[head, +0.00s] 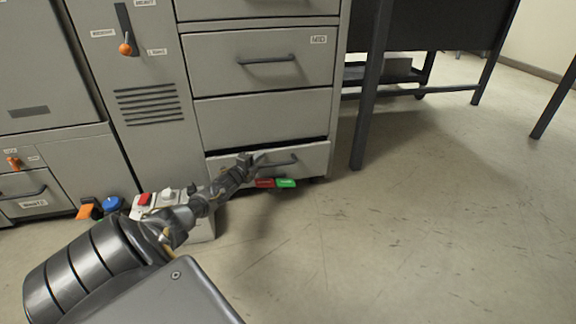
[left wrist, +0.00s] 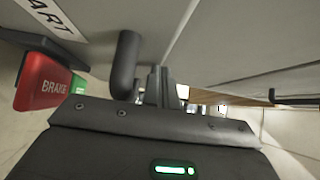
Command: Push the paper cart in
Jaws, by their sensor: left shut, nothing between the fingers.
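The paper cart (head: 310,157) is the low grey front at the bottom of the cabinet, with a dark bar handle (head: 281,161). A dark gap shows above it, and it stands slightly forward of the drawers above. Below it are a red pedal (head: 265,183) and a green pedal (head: 286,183). In the left wrist view the red pedal (left wrist: 45,83) reads "BRAKE", and a label ending in "ART" (left wrist: 50,15) is on the front. My left gripper (head: 250,164) is shut and empty at the cart's front, left of the handle. Whether it touches cannot be told.
Grey drawers (head: 262,60) rise above the cart. A white box with a red button (head: 146,199) stands on the floor beside my left arm. A dark table leg (head: 367,110) stands right of the cabinet. The floor (head: 430,220) at the right is clear.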

